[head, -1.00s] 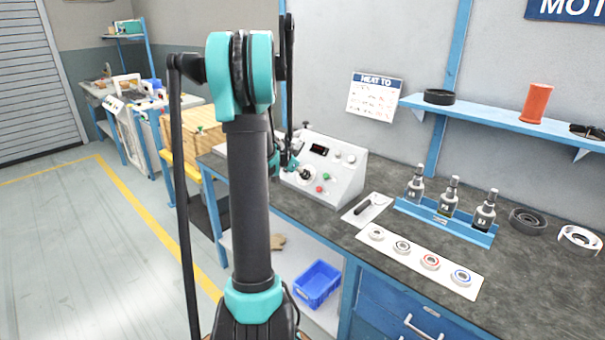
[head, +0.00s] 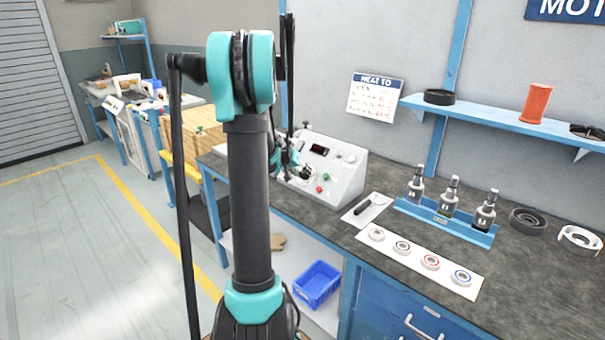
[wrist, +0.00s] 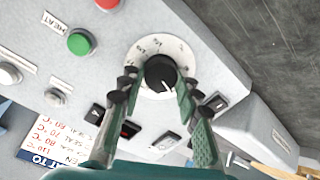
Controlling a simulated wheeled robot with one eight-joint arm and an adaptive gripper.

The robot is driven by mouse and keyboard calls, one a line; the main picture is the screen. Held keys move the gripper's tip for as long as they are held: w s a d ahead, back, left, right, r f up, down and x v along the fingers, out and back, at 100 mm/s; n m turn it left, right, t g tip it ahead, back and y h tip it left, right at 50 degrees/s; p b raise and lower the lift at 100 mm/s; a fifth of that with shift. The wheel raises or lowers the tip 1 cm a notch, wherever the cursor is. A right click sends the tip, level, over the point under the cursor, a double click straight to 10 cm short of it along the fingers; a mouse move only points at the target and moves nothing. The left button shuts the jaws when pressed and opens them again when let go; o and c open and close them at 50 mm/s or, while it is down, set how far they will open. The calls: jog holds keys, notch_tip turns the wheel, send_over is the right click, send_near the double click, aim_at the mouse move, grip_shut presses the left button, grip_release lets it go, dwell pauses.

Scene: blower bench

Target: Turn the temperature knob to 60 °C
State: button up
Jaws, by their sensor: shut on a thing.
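The temperature knob (wrist: 160,72) is a round black knob with a white line, set on a white numbered dial (wrist: 145,47) on the grey control box (head: 342,181). In the wrist view its white line points to the lower right; the dial numbers are too small to read surely. My gripper (wrist: 157,84) is shut on the knob, with one green finger on each side of it. The fingers hide part of the dial's lower rim. In the head view my gripper is at the box's left front, partly behind my arm.
A green button (wrist: 79,42) and a red button (wrist: 107,3) sit beside the dial. The box has a dark display (head: 319,149). A "HEAT TO" sign (head: 375,97) hangs on the wall.

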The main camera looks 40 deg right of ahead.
jog(key=n, duration=1.2)
jog(key=shift+w+g, duration=0.1)
jog(key=shift+g, duration=0.2)
dwell(0.3)
jog(key=o, duration=1.2)
jog(key=shift+c, duration=0.2)
jog(key=v, duration=1.2)
jog(key=shift+r, duration=0.1)
